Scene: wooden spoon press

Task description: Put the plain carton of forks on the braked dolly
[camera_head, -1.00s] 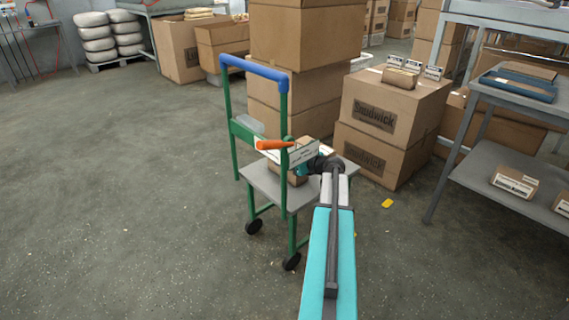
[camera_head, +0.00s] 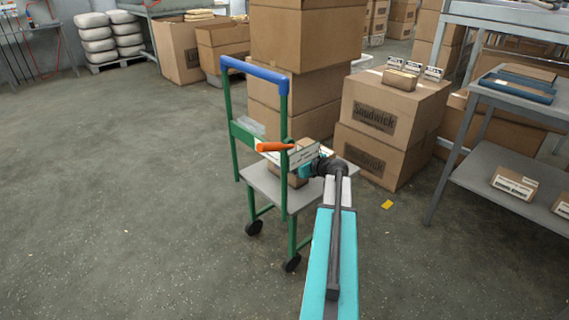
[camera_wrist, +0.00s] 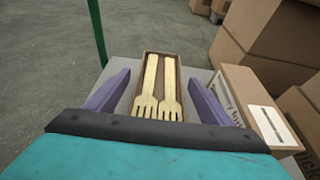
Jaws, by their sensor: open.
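A plain brown open-topped carton (camera_wrist: 180,72) with two light wooden forks (camera_wrist: 152,88) lies between the purple fingers of my gripper (camera_wrist: 158,80) in the wrist view. The fingers are open, one on each side; whether they touch the carton is unclear. In the head view a brown carton (camera_head: 290,181) shows on the grey deck of the dolly (camera_head: 265,184), which has a green frame, blue handle and orange lever (camera_head: 274,147). My gripper (camera_head: 304,168) is over the deck there, its fingertips hidden. A carton with a printed label (camera_wrist: 240,100) stands just right of the right finger.
Stacked large cardboard boxes (camera_head: 393,112) stand behind and right of the dolly, with small cartons (camera_head: 399,79) and cards on top. A grey shelf unit (camera_head: 480,165) is at the right. The floor (camera_head: 120,200) at left is clear. A yellow scrap (camera_head: 387,204) lies on the floor.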

